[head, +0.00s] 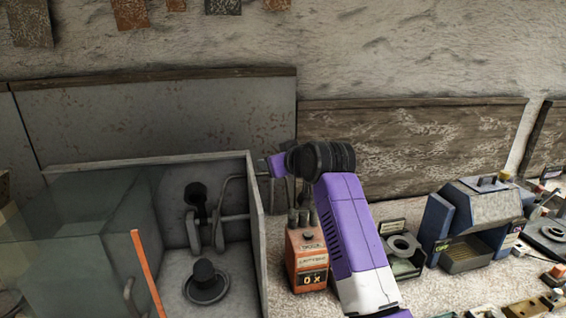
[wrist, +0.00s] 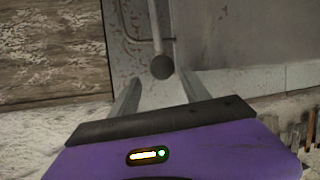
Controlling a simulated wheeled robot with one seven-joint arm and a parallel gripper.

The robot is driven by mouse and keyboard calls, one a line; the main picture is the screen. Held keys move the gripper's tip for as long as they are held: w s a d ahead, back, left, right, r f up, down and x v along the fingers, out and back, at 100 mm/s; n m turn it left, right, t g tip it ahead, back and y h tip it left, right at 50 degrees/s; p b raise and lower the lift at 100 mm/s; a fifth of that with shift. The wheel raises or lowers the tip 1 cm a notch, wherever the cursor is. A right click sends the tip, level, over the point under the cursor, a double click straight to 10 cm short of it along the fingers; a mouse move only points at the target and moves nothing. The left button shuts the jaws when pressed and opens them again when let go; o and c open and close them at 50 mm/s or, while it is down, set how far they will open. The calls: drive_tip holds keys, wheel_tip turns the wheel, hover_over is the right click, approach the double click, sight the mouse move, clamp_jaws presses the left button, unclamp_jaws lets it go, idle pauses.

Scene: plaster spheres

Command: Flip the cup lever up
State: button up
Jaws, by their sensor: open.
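A thin grey lever rod with a round dark knob (wrist: 162,67) shows in the wrist view, against the grey outer wall of a box. The knob lies between and just beyond the tips of my gripper (wrist: 158,86). The fingers are spread apart with nothing held, and I cannot tell whether either touches the knob. In the head view my gripper (head: 266,171) is beside the right wall of the grey glass-fronted box (head: 257,225). My purple arm hides part of this area, and the knob cannot be made out there.
Inside the box are a black-topped fitting (head: 196,197) and a dark round piece on a dish (head: 205,280). An orange box (head: 307,262) stands close below my gripper. A blue machine (head: 437,222) stands to the right. The wall panel (head: 400,150) is behind.

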drive_tip(key=b+v, duration=0.1)
drive_tip(key=v, duration=0.4)
drive_tip(key=shift+s+d+r, duration=0.15)
wheel_tip(320, 180, up, 7)
drive_tip(key=d+m+t, duration=0.1)
drive_tip(key=t, duration=0.3)
drive_tip(key=s+d+f+m+t+h, duration=0.1)
drive_tip(key=s+d+f+m, duration=0.1)
drive_tip(key=s+d+f, duration=0.45)
drive_tip(key=s+d+f+m+t+h+b, duration=0.15)
drive_tip(key=s+d+f, duration=0.25)
drive_tip(key=s+f, duration=0.6)
drive_tip(key=s+d+f+m+t+h, duration=0.1)
drive_tip(key=s+d+f+t, duration=0.1)
drive_tip(key=s+d+f, duration=0.5)
drive_tip(key=s+d+f+g+h, duration=0.1)
drive_tip(key=s+f, duration=0.3)
drive_tip(key=s, duration=0.8)
drive_tip(key=s+d+f+m+g+h, duration=0.1)
drive_tip(key=s+d+f+g, duration=0.2)
drive_tip(key=s, duration=0.9)
drive_tip(key=s+d+f+g+h, duration=0.1)
drive_tip(key=s+f, duration=0.4)
drive_tip(key=s, duration=0.8)
drive_tip(key=shift+d+g+b, duration=0.45)
drive_tip(key=shift+d, duration=0.05)
